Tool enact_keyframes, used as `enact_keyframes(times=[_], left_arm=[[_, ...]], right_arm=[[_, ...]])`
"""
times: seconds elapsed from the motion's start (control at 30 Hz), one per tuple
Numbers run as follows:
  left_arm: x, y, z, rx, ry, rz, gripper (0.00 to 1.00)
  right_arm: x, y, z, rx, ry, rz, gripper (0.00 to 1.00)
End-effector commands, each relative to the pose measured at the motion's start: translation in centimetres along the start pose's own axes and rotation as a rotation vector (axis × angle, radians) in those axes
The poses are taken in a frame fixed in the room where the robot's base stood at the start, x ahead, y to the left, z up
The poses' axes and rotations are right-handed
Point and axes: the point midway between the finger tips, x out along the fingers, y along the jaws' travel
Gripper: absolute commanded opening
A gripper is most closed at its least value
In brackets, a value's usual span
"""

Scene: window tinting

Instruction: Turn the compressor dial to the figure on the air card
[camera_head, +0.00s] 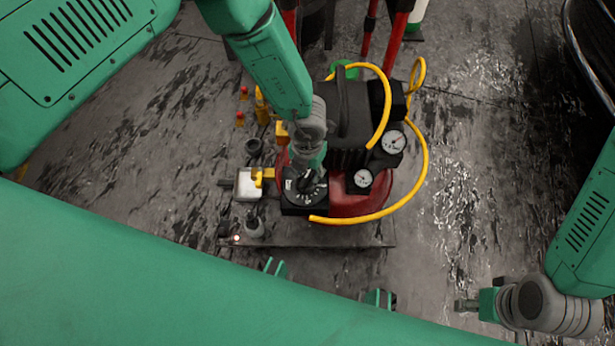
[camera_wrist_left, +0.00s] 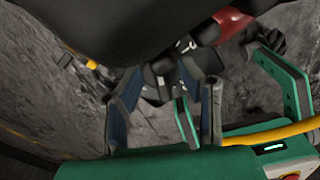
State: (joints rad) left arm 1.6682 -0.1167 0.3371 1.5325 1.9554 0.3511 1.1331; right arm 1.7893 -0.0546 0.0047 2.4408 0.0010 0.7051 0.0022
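The compressor (camera_head: 345,120) has a red tank and black top. Its dark dial (camera_head: 304,196) with white markings faces up at the front. My left gripper (camera_head: 306,182) is right over the dial and hides much of it. In the left wrist view, the fingers of my left gripper (camera_wrist_left: 162,112) stand apart with black parts between them; I cannot tell whether they grip the dial's knob. My right gripper (camera_head: 466,304) is at the lower right, away from the compressor, its opening unclear. I cannot make out an air card.
Two white gauges, the larger one (camera_head: 393,142) and the smaller one (camera_head: 363,178), sit right of the dial. A yellow hose (camera_head: 425,165) curves around the compressor's right side. The wet floor at right is clear.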

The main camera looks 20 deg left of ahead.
Motion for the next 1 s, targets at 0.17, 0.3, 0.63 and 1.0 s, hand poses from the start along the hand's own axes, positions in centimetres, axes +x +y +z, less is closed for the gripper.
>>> enact_keyframes(times=[0.17, 0.3, 0.63, 1.0], left_arm=[[1.55, 0.03, 0.01, -0.001, 0.000, 0.000, 0.34], [1.71, 0.02, 0.01, 0.000, 0.000, 0.000, 0.34], [1.67, 0.01, 0.00, 0.000, 0.000, 0.000, 0.00], [1.59, -0.07, 0.00, 0.064, 0.000, -0.001, 0.00]], right_arm=[[0.70, -0.01, 0.04, 0.000, 0.000, 0.000, 0.40], [0.72, -0.01, 0.05, 0.000, 0.000, 0.000, 0.40], [0.68, -0.01, 0.04, 0.000, 0.000, 0.000, 0.40], [-0.18, 0.00, -0.03, 0.000, 0.000, 0.000, 0.40]])
